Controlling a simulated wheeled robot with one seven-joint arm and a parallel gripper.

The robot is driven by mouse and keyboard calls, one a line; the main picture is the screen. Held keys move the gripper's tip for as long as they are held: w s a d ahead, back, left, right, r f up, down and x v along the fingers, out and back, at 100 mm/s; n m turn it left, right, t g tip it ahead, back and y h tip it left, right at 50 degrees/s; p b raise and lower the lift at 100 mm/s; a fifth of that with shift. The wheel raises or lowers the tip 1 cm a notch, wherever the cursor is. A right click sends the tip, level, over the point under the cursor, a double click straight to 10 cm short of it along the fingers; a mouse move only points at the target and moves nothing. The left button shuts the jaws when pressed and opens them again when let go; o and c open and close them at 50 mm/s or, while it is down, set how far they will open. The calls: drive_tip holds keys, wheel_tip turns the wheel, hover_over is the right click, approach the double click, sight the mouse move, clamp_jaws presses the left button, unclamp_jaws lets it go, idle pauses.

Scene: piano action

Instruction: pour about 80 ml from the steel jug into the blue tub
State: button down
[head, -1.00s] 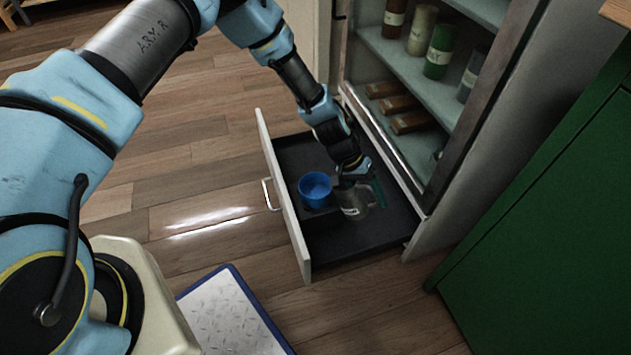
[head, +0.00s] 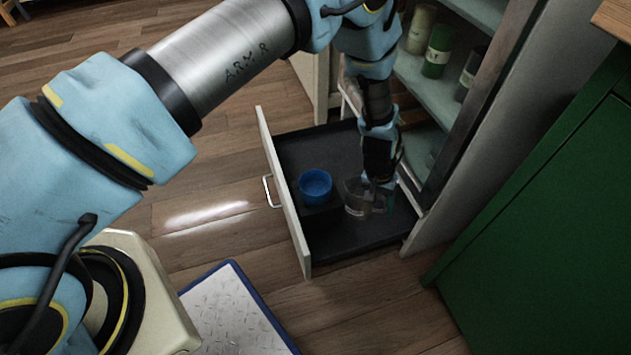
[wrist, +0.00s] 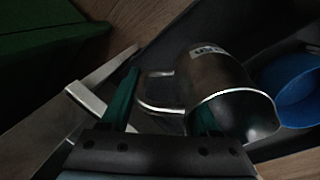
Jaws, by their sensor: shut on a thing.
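The steel jug (head: 355,200) is in the open drawer area, just right of the blue tub (head: 315,184). In the wrist view the jug (wrist: 212,76) shows its open mouth toward the camera and a small label on its side. My gripper (head: 381,196) is at the jug's right side, shut on the jug at its handle. In the wrist view a teal finger shows beside the handle; the exact contact is dark and unclear. The blue tub (wrist: 290,92) is at the right edge there. I cannot tell the liquid level or whether the jug touches the drawer floor.
The dark-lined drawer (head: 335,238) is pulled out below a shelf unit with several jars (head: 437,52). Its pale front panel (head: 284,195) stands left of the tub. A green cabinet (head: 540,200) is at the right. A blue-edged metal-plate mat (head: 235,312) lies on the floor.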

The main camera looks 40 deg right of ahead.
drive_tip(key=shift+s+d+f+t+y, duration=0.2)
drive_tip(key=shift+s+f+t+y, duration=0.1)
drive_tip(key=shift+f+t, duration=0.3)
drive_tip(key=shift+b, duration=0.3)
